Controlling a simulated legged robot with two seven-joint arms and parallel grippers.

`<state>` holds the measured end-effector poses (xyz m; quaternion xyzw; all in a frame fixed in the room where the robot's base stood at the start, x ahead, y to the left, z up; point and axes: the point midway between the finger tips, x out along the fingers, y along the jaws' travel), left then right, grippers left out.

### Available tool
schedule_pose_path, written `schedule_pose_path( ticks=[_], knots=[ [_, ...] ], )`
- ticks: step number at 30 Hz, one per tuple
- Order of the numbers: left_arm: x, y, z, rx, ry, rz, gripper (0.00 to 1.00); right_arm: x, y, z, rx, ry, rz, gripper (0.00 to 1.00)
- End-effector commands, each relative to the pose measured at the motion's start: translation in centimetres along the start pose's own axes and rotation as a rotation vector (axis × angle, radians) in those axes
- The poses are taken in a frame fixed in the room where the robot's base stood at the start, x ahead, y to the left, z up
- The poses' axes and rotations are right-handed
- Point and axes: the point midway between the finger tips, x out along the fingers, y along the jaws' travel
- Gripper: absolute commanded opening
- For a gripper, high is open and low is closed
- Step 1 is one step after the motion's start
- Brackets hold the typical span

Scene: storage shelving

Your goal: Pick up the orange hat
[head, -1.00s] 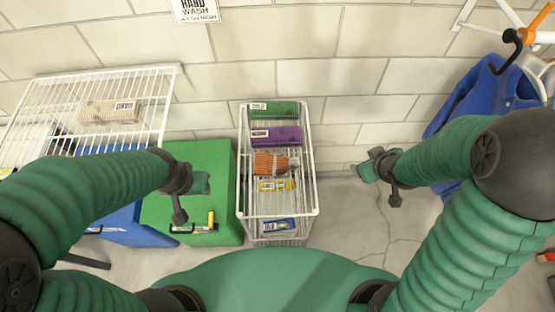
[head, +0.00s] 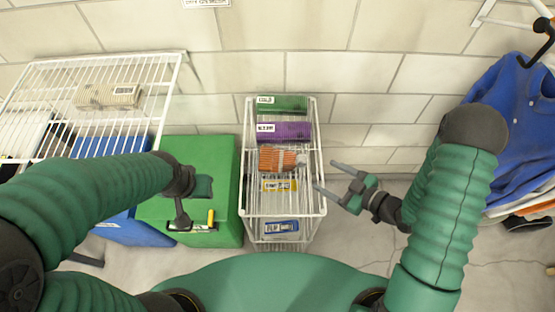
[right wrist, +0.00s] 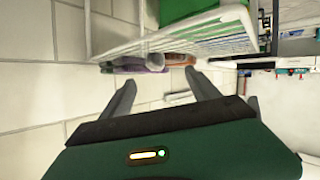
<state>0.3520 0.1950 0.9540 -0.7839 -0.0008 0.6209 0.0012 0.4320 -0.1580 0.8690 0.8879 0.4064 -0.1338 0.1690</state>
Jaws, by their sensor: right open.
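An orange, ribbed, folded item (head: 277,158) that looks like the orange hat lies in the white wire basket rack (head: 318,206), between a purple package (head: 284,133) and a yellow one (head: 279,185). Orange also shows beyond the rack wires in the right wrist view (right wrist: 180,59). My right gripper (head: 325,176) is to the right of the rack, its fingers spread and pointing left at it. Nothing is between the fingers (right wrist: 160,76). My left gripper (head: 198,190) is over the green box; its fingers are not clear.
The green box (head: 190,152) stands left of the rack. A wire shelf (head: 160,75) is farther left, with a blue box (head: 100,146) below it. A blue garment (head: 500,110) hangs at the right. Bare floor lies right of the rack.

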Motion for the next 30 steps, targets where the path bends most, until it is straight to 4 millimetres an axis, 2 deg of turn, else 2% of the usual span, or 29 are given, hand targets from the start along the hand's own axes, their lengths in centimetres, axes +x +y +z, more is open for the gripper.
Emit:
schedule_pose_path(
  ticks=[3,11,15,18,25,30],
  knots=[
    [0.0,0.0,0.0,0.0,0.0,0.0,0.36,2.8,0.0,0.1,0.0,0.002,-0.003,0.7],
    [-0.3,0.0,-0.1,0.0,0.0,0.0,0.36,5.9,0.1,0.1,0.003,0.003,-0.001,0.7],
    [-0.6,0.0,-0.1,0.0,0.0,0.0,0.36,8.7,-0.2,-0.1,0.002,0.003,-0.001,0.7],
    [-0.6,0.0,-0.1,0.0,0.0,0.0,0.36,9.9,-0.2,0.0,0.002,0.001,0.0,0.7],
    [-0.6,0.0,-0.1,0.0,0.0,0.0,0.36,10.2,-0.2,0.0,0.002,0.001,0.002,0.7],
    [-0.6,0.0,-0.1,0.0,0.0,0.0,0.36,10.1,-0.1,0.0,0.002,0.001,0.002,0.48]
  ],
)
